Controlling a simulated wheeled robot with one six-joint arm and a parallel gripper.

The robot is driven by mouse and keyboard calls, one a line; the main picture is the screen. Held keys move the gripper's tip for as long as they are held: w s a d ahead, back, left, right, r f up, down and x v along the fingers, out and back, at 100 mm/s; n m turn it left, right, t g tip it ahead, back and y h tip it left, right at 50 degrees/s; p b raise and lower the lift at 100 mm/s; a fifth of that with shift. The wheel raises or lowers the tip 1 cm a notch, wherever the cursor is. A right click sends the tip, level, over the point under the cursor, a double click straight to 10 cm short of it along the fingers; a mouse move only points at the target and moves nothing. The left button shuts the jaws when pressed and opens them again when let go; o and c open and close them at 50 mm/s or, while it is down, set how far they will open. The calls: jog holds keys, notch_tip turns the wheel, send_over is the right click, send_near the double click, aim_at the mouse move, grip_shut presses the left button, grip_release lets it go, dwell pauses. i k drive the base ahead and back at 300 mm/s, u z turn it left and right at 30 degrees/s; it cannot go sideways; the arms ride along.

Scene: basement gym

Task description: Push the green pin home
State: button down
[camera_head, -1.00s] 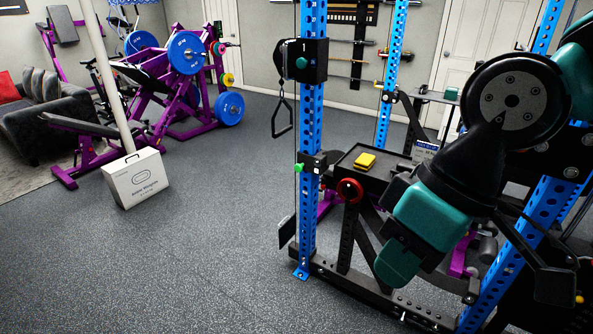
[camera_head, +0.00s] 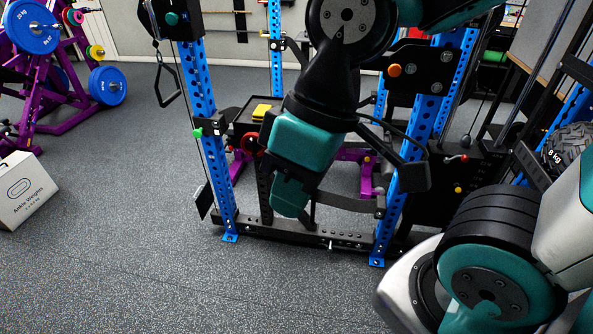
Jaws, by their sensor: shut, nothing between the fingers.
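The green pin (camera_head: 197,132) is a small bright green knob at the left side of a black collar on the near left blue upright (camera_head: 199,90). It sticks out to the left; how deep it sits cannot be made out. My gripper (camera_head: 290,200), teal and black, hangs from my arm in the middle of the view, pointing down. It is shut and empty. In the picture it is right of and lower than the green pin, clearly apart from it, and it covers part of the rack behind.
A black tray with a yellow block (camera_head: 262,112) is beside the upright, with a red knob (camera_head: 250,144) below it. A teal knob (camera_head: 172,18) is higher up. A handle (camera_head: 165,80) hangs left of the upright. A white box (camera_head: 22,190) stands left. Floor in front is clear.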

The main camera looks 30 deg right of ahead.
aim_at(198, 132)
jog(key=z, duration=0.05)
jog(key=k, duration=0.4)
jog(key=u, duration=0.9)
jog(key=i, duration=0.35)
jog(key=u, duration=0.7)
jog(key=i, duration=2.15)
jog(key=z, duration=1.2)
jog(key=i, duration=0.85)
jog(key=z, duration=0.75)
